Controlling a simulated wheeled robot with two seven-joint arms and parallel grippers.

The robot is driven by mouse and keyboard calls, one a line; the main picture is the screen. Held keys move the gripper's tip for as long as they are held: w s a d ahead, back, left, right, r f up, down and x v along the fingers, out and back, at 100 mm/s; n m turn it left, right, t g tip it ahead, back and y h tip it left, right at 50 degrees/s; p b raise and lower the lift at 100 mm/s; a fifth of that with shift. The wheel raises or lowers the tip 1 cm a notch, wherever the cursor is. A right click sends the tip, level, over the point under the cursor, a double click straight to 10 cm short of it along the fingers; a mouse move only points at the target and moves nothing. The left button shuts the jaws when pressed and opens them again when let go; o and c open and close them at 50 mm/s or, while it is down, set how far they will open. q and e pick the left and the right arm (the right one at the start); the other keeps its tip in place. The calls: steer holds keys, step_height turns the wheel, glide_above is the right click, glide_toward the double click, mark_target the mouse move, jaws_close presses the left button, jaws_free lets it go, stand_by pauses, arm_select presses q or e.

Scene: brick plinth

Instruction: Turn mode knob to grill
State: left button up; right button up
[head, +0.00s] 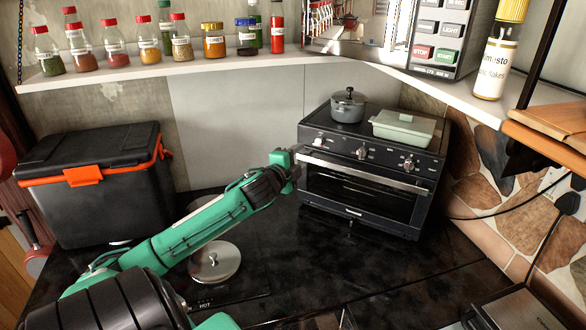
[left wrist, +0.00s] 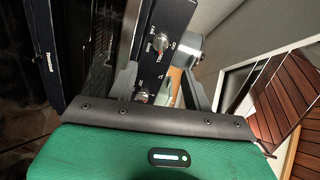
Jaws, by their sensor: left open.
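A black toaster oven (head: 370,165) stands on the dark worktop with its door shut. Its top front panel carries silver knobs: a left one (head: 318,141), a middle one (head: 362,152) and a right one (head: 408,163). I cannot read which is the mode knob or its setting. My left gripper (head: 299,160) is at the oven's left front corner, close to the left knob. In the left wrist view, the gripper (left wrist: 160,68) is open and empty, with the panel and two knobs (left wrist: 160,44) seen between and beyond its fingers. My right gripper is out of view.
A grey pot (head: 348,106) and a pale green lidded dish (head: 404,130) stand on the oven. Shelves with jars run above. Worktop before the oven is clear.

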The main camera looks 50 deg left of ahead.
arm_select(q)
steer(key=shift+b+v, duration=0.3)
steer(key=shift+v, duration=1.15)
